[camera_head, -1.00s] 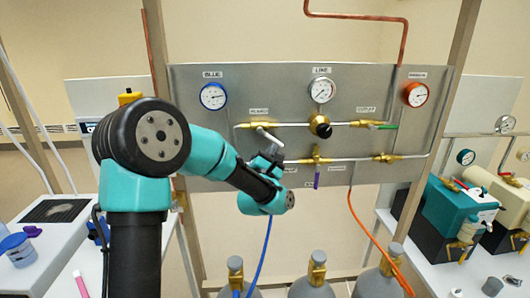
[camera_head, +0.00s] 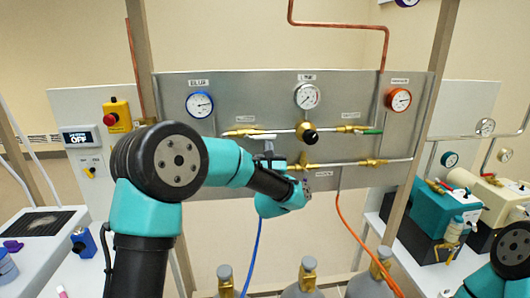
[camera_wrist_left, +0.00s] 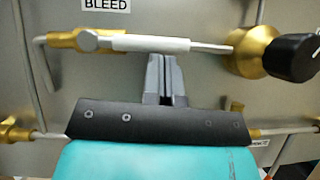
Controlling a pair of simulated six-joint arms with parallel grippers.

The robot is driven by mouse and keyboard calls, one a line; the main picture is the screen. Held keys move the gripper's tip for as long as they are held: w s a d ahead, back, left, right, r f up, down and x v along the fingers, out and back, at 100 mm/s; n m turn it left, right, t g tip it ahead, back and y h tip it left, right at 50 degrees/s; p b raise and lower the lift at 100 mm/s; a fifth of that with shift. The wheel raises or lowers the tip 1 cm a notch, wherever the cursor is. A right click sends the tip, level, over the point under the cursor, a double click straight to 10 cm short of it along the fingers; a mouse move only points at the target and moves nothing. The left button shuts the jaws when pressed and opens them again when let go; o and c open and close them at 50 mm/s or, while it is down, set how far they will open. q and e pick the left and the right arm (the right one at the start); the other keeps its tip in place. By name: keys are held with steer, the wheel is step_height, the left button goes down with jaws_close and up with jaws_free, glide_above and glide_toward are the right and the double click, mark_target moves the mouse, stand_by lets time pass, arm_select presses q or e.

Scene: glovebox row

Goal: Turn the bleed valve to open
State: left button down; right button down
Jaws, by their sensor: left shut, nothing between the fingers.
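The bleed valve (camera_head: 240,132) is the brass valve at the upper left of the grey panel, under a label that reads BLEED in the left wrist view (camera_wrist_left: 75,41). Its white lever (camera_head: 262,136) lies level, along the pipe and pointing right; it also shows in the wrist view (camera_wrist_left: 150,44). My left gripper (camera_head: 268,148) is shut and empty. In the wrist view its fingertips (camera_wrist_left: 166,58) are just below the lever's middle; I cannot tell whether they touch it. My right gripper is out of view.
A black knob (camera_head: 308,135) on a brass regulator is close right of the lever. A green-handled valve (camera_head: 352,129) sits farther right. A lower pipe (camera_head: 345,163) runs below. Gas cylinders (camera_head: 306,280) stand beneath the panel. Part of my right arm shows at bottom right.

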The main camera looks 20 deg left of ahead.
arm_select(q)
steer(key=shift+d+r, duration=0.1)
steer(key=shift+r, duration=0.05)
stand_by(0.4)
steer(key=w+f+v, duration=0.1)
steer(key=f+v, duration=0.1)
steer(key=v, duration=1)
steer(key=shift+f, duration=0.45)
steer(key=shift+d+f, duration=0.1)
